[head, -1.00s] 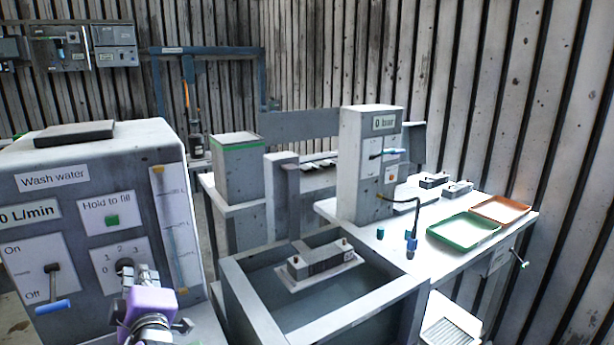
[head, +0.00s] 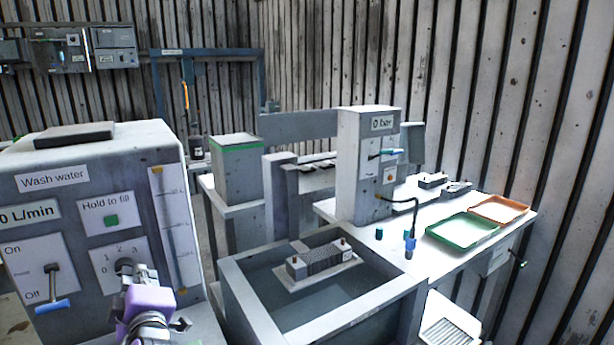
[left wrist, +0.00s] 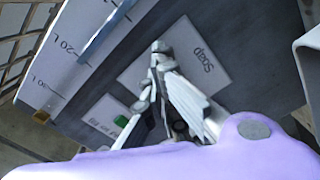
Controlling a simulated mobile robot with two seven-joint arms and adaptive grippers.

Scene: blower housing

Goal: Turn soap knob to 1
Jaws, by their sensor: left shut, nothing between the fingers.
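The soap knob (head: 124,266) is a dark round knob on a white plate marked 0 to 3, low on the grey Wash water panel (head: 72,160). My left gripper (head: 140,278), with its purple body, is shut and empty just in front of this plate and covers its lower right part. In the left wrist view the shut fingers (left wrist: 161,50) lie over the plate labelled Soap (left wrist: 195,65). The knob is not clear there, and I cannot tell whether the fingers touch it. The knob's setting is too small to read. My right gripper is not in view.
A green Hold to fill button (head: 111,220) is above the knob; a blue-handled On/Off lever (head: 52,300) is to its left. A sink (head: 375,310) holding a ribbed block (head: 320,262) stands to the right. Green (head: 464,231) and orange (head: 498,209) trays lie on the far bench.

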